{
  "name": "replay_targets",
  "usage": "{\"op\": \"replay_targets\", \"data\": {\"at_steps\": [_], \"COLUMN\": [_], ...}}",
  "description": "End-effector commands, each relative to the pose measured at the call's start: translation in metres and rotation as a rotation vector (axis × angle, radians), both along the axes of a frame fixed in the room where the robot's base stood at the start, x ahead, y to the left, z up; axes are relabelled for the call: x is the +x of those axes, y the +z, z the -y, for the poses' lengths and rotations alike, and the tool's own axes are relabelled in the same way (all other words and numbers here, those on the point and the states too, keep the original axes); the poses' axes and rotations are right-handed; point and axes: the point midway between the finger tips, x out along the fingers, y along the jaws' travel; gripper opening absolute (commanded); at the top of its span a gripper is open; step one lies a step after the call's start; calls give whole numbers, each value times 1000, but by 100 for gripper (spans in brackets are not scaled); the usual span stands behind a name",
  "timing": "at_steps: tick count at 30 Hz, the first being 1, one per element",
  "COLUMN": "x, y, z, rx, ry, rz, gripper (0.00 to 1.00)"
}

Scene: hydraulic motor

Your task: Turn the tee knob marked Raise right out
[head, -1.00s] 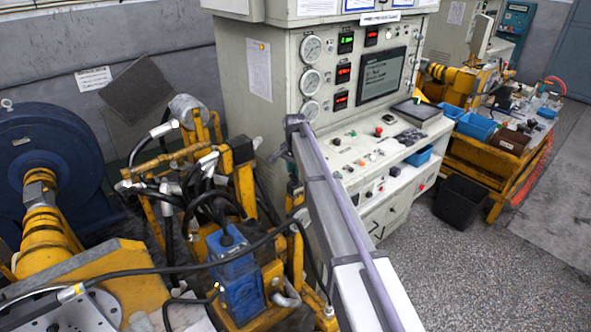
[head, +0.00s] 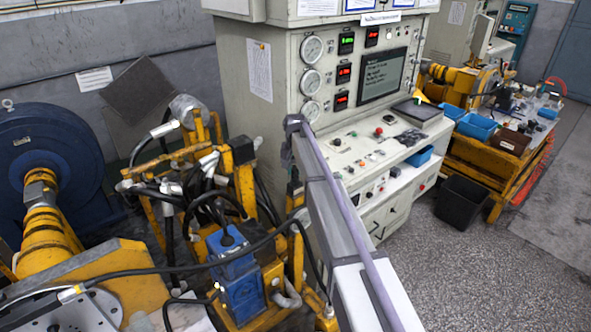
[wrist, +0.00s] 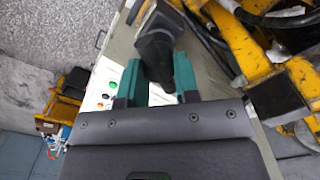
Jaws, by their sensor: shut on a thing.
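My gripper (wrist: 156,82) shows in the wrist view with its two teal fingers on either side of a dark, knob-like piece (wrist: 157,48). The fingers are shut on this piece, which looks like the tee knob. Its label cannot be read, so the word Raise is not visible. A pale panel surface shows below and beside it. In the head view, my arm runs up to the left front of the control cabinet, and its own links hide the gripper and the knob there.
The grey control cabinet (head: 281,72) carries gauges, a screen (head: 384,76) and a sloped panel of buttons. Yellow frames with black hoses stand close on the left. A black bin (head: 461,203) stands on the floor, which is open at the lower right.

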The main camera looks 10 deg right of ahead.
Motion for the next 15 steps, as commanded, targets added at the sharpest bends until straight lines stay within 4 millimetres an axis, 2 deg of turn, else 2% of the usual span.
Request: {"op": "replay_targets", "data": {"at_steps": [10,11,15], "x": [2,2,2], "y": [1,1,0], "z": [-1,-1,0], "rx": [1,1,0], "ry": [2,2,2], "rz": [4,4,3], "gripper": [5,31,44]}}
